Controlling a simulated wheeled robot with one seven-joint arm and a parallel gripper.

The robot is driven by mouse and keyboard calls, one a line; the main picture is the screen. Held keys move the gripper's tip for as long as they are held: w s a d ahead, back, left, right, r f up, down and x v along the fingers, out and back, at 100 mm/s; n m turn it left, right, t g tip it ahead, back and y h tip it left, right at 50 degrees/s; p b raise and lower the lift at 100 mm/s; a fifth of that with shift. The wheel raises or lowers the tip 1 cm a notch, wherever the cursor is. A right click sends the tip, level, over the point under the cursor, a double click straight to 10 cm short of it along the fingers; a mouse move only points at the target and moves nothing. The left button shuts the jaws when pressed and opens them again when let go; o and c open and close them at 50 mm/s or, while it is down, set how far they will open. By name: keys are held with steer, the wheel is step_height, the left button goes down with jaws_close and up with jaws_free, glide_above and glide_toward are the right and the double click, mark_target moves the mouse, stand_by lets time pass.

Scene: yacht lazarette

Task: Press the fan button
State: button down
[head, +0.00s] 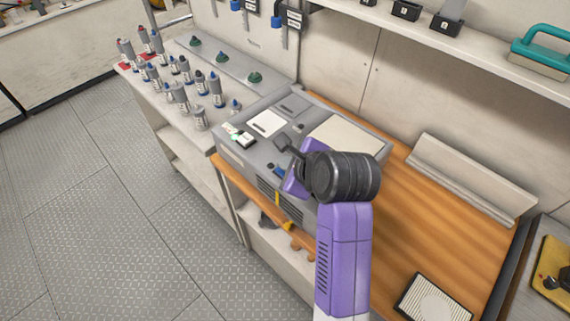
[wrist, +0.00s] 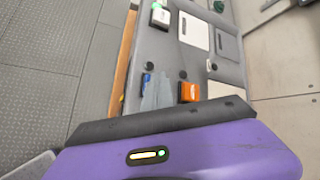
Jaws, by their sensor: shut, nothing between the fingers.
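A grey machine (head: 262,152) with a control panel on top and vent slots on its front sits on the wooden bench. A white switch with a green light (head: 240,135) is near its left end; it also shows in the wrist view (wrist: 160,17). A blue control (wrist: 147,80) and an orange control (wrist: 189,92) lie close to my fingers in the wrist view. I cannot read which control is the fan button. My gripper (head: 282,143) is shut and empty, above the panel. My arm hides part of the panel's right side.
Several grey bottles (head: 178,95) stand on the white counter to the left. A beige angled panel (head: 470,178) lies along the wall side of the wooden bench (head: 400,235). A white filter in a black frame (head: 433,300) lies in front. The grey floor at left is clear.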

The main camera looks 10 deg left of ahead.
steer(key=shift+r, duration=0.25)
steer(key=shift+r+p, duration=0.15)
steer(key=shift+p, duration=0.2)
step_height(320, 180, up, 6)
steer(key=p, duration=0.5)
steer(key=shift+p, duration=0.3)
